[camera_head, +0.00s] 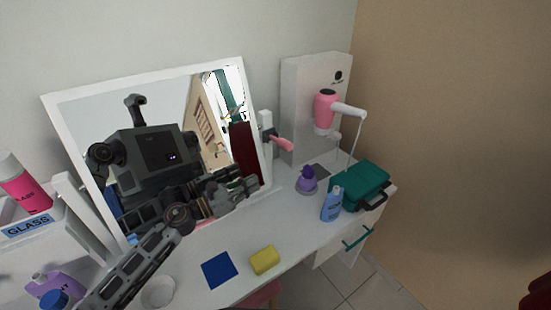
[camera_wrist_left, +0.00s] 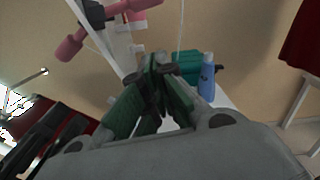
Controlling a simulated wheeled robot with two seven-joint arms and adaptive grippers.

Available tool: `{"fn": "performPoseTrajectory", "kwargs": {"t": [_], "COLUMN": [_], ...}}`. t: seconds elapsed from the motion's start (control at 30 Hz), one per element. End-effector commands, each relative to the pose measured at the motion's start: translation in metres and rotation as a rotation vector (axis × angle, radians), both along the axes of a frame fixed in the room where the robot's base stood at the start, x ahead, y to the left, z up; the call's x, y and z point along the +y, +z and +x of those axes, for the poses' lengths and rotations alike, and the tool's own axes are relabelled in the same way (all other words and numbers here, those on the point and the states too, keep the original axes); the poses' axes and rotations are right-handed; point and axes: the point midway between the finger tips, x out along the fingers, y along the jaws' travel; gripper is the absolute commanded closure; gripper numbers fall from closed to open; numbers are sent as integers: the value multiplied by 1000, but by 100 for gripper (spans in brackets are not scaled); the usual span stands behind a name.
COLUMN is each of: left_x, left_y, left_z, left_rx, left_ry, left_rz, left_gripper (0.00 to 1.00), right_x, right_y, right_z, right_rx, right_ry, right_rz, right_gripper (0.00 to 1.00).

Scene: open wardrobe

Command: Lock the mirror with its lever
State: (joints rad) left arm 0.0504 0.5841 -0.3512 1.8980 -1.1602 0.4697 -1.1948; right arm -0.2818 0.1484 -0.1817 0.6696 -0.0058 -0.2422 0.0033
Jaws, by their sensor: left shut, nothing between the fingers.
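The mirror (camera_head: 160,100) stands tilted in a white frame on the white dressing table. Its lever (camera_head: 282,144) has a pink handle on a dark hub at the white post beside the frame's right edge. The lever's pink handle also seems to show at the upper left of the left wrist view (camera_wrist_left: 70,47). My left gripper (camera_head: 254,187) is shut and empty in front of the mirror's lower right part, below and left of the lever and apart from it. Its closed fingers show in the left wrist view (camera_wrist_left: 160,66). My right gripper is not in view, apart from any reflection.
A pink hair dryer (camera_head: 324,110), purple bottle (camera_head: 307,180), blue bottle (camera_head: 332,205) and teal case (camera_head: 358,186) stand at the right. A yellow sponge (camera_head: 265,260) and blue cloth (camera_head: 219,269) lie in front. The air between gripper and lever looks clear.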

Motion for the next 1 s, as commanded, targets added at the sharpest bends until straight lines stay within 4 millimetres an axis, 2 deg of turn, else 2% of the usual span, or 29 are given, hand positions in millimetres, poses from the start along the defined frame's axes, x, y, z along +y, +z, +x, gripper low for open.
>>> {"fn": "performPoseTrajectory", "kwargs": {"t": [0.53,1.0], "left_x": [-6,-40], "left_y": [1,4], "left_z": [4,30], "left_rx": [0,-1], "left_ry": [-1,0], "left_rz": [-2,-2], "left_gripper": [100,100], "right_x": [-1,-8], "right_y": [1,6], "right_z": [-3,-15], "right_rx": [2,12], "right_ry": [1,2], "right_rz": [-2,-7], "right_gripper": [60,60]}}
